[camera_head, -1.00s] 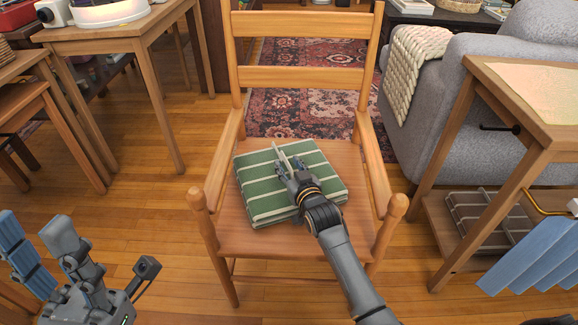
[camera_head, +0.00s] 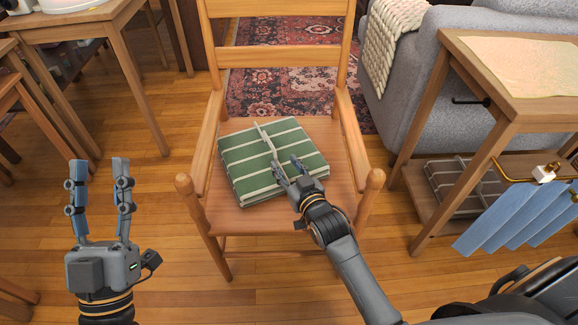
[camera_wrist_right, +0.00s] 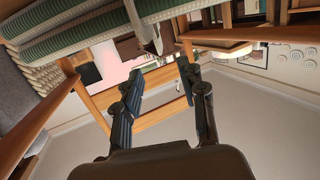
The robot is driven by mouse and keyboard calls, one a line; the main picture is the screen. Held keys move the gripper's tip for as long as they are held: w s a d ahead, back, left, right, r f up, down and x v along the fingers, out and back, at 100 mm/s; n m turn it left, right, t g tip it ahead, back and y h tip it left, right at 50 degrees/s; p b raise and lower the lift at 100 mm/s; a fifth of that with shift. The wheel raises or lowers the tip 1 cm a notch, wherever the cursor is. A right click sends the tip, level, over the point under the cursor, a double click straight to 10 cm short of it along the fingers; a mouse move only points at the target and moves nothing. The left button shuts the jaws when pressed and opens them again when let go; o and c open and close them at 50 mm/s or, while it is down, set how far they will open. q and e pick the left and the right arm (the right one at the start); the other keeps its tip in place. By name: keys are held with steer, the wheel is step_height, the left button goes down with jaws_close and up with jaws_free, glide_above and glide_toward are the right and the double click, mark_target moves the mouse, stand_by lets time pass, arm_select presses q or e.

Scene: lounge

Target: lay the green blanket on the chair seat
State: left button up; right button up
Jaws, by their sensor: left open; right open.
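The folded green blanket (camera_head: 262,158) with white stripes lies flat on the wooden chair seat (camera_head: 325,180). A thin pale strip sticks up near its middle. My right gripper (camera_head: 288,168) is open at the blanket's front right part, its fingers pointing toward the chair back. In the right wrist view the open fingers (camera_wrist_right: 162,70) hold nothing, and the blanket's striped layers (camera_wrist_right: 90,38) show above them at the top. Whether the fingers touch the blanket I cannot tell. My left gripper (camera_head: 98,162) is open and empty, upright over the floor left of the chair.
The chair's armrests (camera_head: 207,150) flank the seat. A wooden side table (camera_head: 500,108) stands at the right, with a folded grey striped cloth (camera_head: 455,185) on its lower shelf and blue cloths (camera_head: 520,222) hanging at its side. A grey sofa (camera_head: 410,110) is behind it.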

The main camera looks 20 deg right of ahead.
arm_select(q)
steer(key=shift+w+f+g, duration=0.6)
steer(key=shift+f, duration=0.25)
arm_select(e)
steer(key=s+a+r+t+y, duration=0.1)
steer(key=s+r+t, duration=0.1)
steer(key=s+r, duration=0.3)
steer(key=s+a+r+n+t+y, duration=0.1)
steer(key=s+r, duration=0.5)
steer(key=r, duration=0.7)
steer(key=s+a+r+n+t+y, duration=0.1)
steer(key=s+a+r+t+y, duration=0.1)
steer(key=r, duration=0.7)
steer(key=s+t+y, duration=0.1)
steer(key=s+t, duration=0.1)
steer(key=s, duration=0.1)
steer(key=shift+s+a, duration=0.2)
steer(key=shift+a, duration=0.15)
